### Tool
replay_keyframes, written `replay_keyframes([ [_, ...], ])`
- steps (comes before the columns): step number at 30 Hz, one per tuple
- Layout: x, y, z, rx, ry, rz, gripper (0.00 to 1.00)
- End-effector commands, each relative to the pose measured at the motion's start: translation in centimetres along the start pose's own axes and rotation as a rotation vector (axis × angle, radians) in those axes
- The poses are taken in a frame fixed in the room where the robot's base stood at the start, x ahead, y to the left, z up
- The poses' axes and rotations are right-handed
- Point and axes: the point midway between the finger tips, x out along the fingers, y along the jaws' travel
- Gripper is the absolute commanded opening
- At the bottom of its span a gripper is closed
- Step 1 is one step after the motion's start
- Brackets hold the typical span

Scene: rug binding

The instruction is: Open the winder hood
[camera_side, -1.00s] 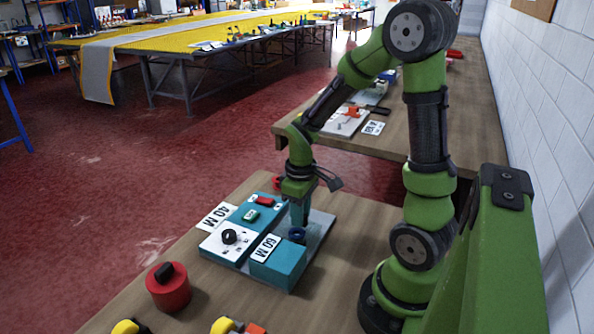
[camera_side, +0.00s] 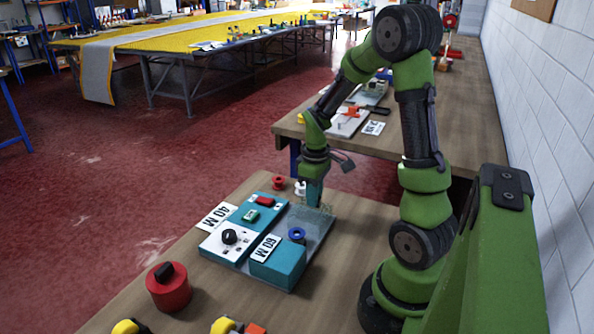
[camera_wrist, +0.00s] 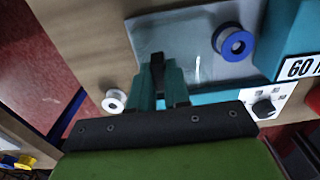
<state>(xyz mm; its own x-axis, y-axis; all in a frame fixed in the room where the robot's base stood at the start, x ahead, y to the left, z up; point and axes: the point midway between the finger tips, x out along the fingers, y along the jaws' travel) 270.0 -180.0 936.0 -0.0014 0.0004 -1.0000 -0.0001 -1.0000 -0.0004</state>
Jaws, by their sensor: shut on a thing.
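The winder has a teal box (camera_side: 278,262) with a 60 M label, a white panel with a black knob (camera_side: 229,236), and a grey plate (camera_side: 318,232) bearing a blue-rimmed spool (camera_side: 296,235). The spool also shows in the wrist view (camera_wrist: 234,42). My gripper (camera_side: 313,205) is at the plate's far end. In the wrist view my gripper (camera_wrist: 158,68) is shut on a small black piece, apparently the hood's handle (camera_wrist: 157,66). The hood looks clear; a faint hatched patch shows beside the fingers in the side view. Its outline and tilt are hard to tell.
A red spool (camera_side: 278,182) and a white spool (camera_side: 300,188) stand beyond the winder. A red cylinder with a black knob (camera_side: 169,288) stands at the near left. Bare wooden bench (camera_side: 215,285) lies around them. A second bench (camera_side: 455,150) stands behind.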

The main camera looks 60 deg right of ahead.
Motion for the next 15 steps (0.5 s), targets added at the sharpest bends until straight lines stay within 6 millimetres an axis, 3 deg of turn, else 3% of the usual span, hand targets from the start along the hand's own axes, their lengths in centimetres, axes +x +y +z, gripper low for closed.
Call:
replay_keyframes([
  [8,-0.09,0.13,-0.11,-0.001,0.005,0.003,0.00],
  [9,-0.09,0.12,-0.11,-0.001,0.005,0.002,0.23],
  [13,-0.07,0.09,-0.08,0.000,0.004,0.002,0.43],
  [15,-0.06,0.07,-0.07,0.000,0.003,0.001,0.43],
])
